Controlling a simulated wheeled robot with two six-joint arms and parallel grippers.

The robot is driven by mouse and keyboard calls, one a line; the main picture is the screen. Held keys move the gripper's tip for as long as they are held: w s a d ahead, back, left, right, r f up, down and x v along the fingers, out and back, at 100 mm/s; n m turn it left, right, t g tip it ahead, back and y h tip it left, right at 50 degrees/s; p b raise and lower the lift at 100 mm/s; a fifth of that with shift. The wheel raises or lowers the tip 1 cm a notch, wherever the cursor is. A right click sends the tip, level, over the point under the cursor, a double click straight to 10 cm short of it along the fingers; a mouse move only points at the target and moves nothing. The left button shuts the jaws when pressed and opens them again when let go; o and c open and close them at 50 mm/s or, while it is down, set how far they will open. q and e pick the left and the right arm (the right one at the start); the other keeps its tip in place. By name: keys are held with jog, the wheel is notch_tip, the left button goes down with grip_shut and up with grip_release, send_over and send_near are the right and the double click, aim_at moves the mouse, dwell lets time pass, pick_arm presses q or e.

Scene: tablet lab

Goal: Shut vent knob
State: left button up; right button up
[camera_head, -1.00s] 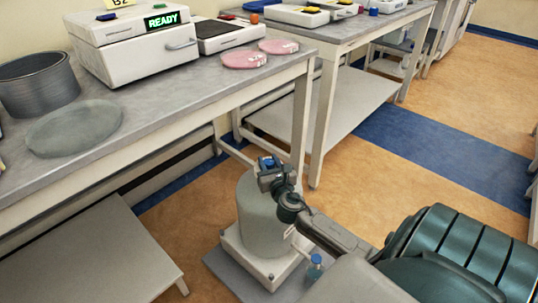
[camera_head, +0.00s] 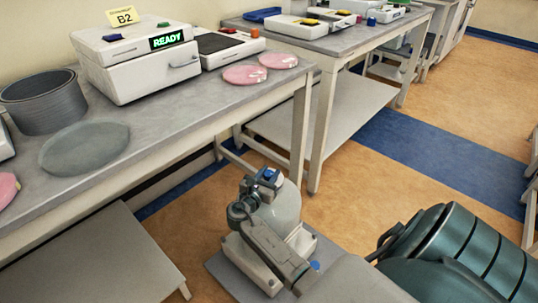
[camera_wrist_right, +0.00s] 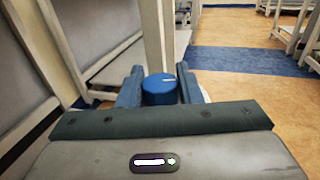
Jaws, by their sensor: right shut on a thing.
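The vent knob (camera_wrist_right: 158,92) is a round blue knob with a short white mark on its top. It also shows at the top of a grey cylindrical vessel (camera_head: 289,203) in the head view, as a small blue spot (camera_head: 268,173). My right gripper (camera_wrist_right: 159,87) is shut on it, with one blue-grey finger on each side. In the head view my right gripper (camera_head: 262,180) sits at the vessel's top, and its arm hides part of the vessel. My left gripper is not in view.
The vessel stands on a white base (camera_head: 252,262) low beside the bench (camera_head: 210,105). The bench carries a white READY machine (camera_head: 135,62), a grey ring stack (camera_head: 42,103) and pink dishes (camera_head: 245,75). A blue cap (camera_head: 315,265) shows beside my arm. Open floor (camera_head: 350,200) lies to the right.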

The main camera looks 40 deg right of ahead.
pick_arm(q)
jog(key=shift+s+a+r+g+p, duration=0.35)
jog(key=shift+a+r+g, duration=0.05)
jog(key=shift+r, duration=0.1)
pick_arm(e)
jog(key=shift+m+g+h, duration=0.6)
jog(key=shift+m+g, duration=0.9)
jog(key=shift+g, duration=1.1)
jog(key=o, duration=1)
jog(key=shift+c, duration=0.2)
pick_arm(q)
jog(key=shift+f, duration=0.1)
pick_arm(e)
jog(key=a, duration=1)
jog(key=shift+s+a, duration=0.4)
